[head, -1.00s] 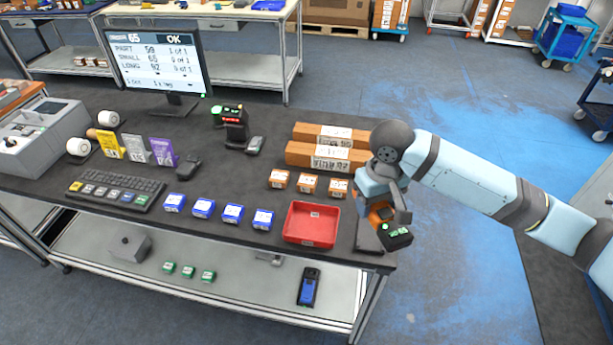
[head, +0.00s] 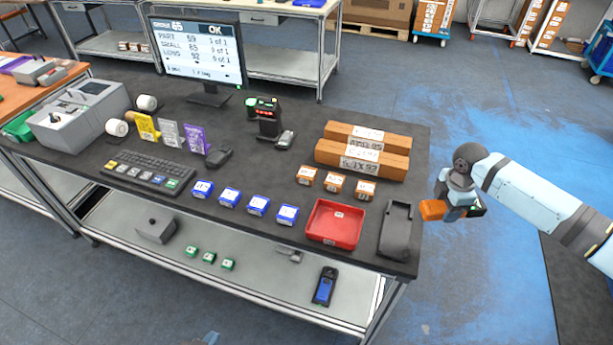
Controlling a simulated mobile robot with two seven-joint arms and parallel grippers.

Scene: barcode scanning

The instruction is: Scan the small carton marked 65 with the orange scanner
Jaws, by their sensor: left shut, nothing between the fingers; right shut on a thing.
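My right gripper (head: 458,212) is shut on the orange scanner (head: 433,209) and holds it in the air off the table's right edge. The scanner's orange part points left; a dark part with a green light shows behind the fingers. Three small brown cartons (head: 335,182) with white labels stand in a row behind the red tray; their numbers are too small to read.
A red tray (head: 313,231) and an empty dark holder (head: 388,247) stand at the table's front right. Two long cartons (head: 345,165) lie behind the small ones. Several blue boxes (head: 258,206), a keyboard (head: 130,172) and a black stand device (head: 268,124) are further left.

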